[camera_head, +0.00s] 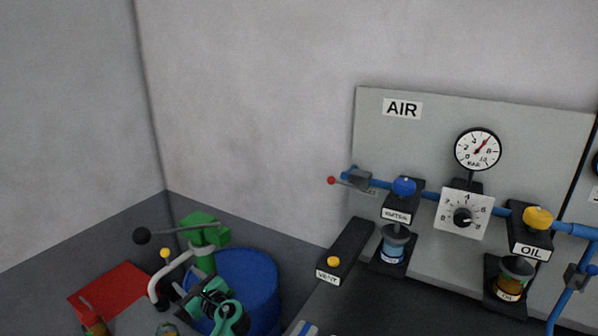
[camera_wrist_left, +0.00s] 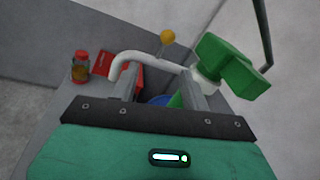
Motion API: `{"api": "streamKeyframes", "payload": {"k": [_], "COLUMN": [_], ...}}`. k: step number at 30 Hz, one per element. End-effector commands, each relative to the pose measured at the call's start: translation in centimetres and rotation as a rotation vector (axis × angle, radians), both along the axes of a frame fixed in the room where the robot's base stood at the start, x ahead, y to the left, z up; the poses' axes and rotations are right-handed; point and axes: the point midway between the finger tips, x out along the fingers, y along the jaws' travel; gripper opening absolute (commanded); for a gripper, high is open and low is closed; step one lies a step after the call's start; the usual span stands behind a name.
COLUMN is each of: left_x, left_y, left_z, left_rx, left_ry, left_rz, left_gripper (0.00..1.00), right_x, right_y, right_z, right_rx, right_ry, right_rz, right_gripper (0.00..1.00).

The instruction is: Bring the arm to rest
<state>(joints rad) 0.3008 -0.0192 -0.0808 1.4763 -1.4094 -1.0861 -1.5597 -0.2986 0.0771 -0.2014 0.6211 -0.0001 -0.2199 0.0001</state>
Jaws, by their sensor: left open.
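My left gripper (camera_head: 208,292) is at the bottom of the head view, in front of the blue drum (camera_head: 250,275). In the left wrist view its two grey fingers (camera_wrist_left: 163,90) stand apart, with nothing seen held between them. Beyond them are a white curved spout (camera_wrist_left: 140,57), a yellow ball (camera_wrist_left: 167,36) and a green pump head (camera_wrist_left: 230,66). I cannot tell whether the gripper touches any of these. My right gripper is in neither view.
A black-knobbed lever (camera_head: 143,236) reaches left from the green pump. A red mat (camera_head: 115,288) and a jar (camera_wrist_left: 80,66) are on the left. The AIR panel (camera_head: 455,118) with gauge, valves and blue pipe stands right. A black box (camera_head: 345,250) marked VENT juts out.

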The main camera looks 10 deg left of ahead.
Motion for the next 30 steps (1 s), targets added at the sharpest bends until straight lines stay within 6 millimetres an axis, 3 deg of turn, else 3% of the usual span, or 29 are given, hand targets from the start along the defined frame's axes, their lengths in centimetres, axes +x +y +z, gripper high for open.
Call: {"api": "streamKeyframes", "payload": {"k": [8, 15, 21, 30], "left_x": [-10.9, -22.2, -29.5, -36.0], "left_y": [0.0, -3.6, -7.5, -11.4], "left_z": [-7.7, -12.2, -12.7, -11.5], "left_rx": [-0.605, -1.195, -1.526, -1.761], "left_ry": [-0.296, -0.529, -0.615, -0.638], "left_rz": [0.123, 0.385, 0.636, 0.908], "left_gripper": [0.46, 0.46, 0.46, 0.46], "right_x": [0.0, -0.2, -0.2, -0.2], "right_y": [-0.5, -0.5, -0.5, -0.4], "right_z": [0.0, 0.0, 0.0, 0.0], "right_rx": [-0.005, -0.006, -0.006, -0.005], "right_ry": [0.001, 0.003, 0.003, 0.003], "right_rz": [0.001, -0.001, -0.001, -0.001], "right_gripper": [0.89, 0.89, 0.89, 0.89]}}
